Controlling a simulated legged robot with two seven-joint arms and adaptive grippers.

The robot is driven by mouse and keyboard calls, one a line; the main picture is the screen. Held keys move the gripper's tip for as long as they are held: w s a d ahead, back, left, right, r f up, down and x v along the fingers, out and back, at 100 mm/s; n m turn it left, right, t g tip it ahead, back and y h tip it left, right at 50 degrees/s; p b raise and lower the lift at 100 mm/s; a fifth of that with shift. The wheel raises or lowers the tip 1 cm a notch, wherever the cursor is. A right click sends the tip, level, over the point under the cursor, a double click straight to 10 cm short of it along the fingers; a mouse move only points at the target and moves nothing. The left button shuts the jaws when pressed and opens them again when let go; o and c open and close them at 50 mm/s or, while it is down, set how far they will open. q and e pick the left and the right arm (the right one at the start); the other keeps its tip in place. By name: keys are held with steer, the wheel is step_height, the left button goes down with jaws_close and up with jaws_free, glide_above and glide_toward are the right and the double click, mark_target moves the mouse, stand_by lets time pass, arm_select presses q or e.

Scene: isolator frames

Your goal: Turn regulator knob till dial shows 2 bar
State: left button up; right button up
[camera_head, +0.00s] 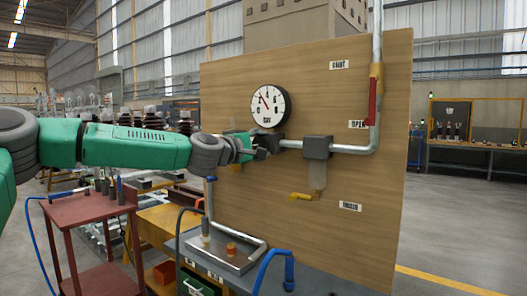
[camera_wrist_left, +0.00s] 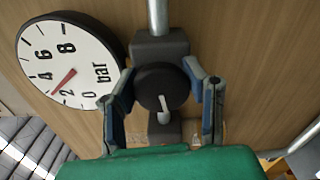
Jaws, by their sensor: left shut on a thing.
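The round white dial (camera_head: 266,105) is on the wooden panel, and it also shows large and tilted in the left wrist view (camera_wrist_left: 70,68). Its red needle points between 2 and 4, close to the 2. Below the dial is the dark regulator with its round black knob (camera_wrist_left: 163,88), which carries a pale pointer mark. My left gripper (camera_wrist_left: 161,76) has one finger on each side of the knob and is shut on it. In the head view my left gripper (camera_head: 250,147) partly hides the knob. My right gripper is not in view.
A metal pipe (camera_head: 350,149) runs right from the regulator through a dark block (camera_head: 317,147) and up past a red valve handle (camera_head: 372,101). A yellow handle (camera_head: 301,196) sticks out lower down. A red cart (camera_head: 95,211) stands at left.

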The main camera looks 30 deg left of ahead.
arm_select(q)
steer(key=shift+a+f+n, duration=0.2)
steer(key=shift+n, duration=0.5)
steer(key=shift+b, duration=0.35)
steer(key=o, duration=1)
steer(key=shift+c, duration=0.2)
steer(key=shift+o, duration=1.1)
steer(key=shift+a, duration=0.25)
steer(key=s, duration=1.1)
steer(key=shift+s+a+f, duration=0.15)
steer(key=shift+s+a, duration=0.25)
steer(key=shift+a, duration=0.05)
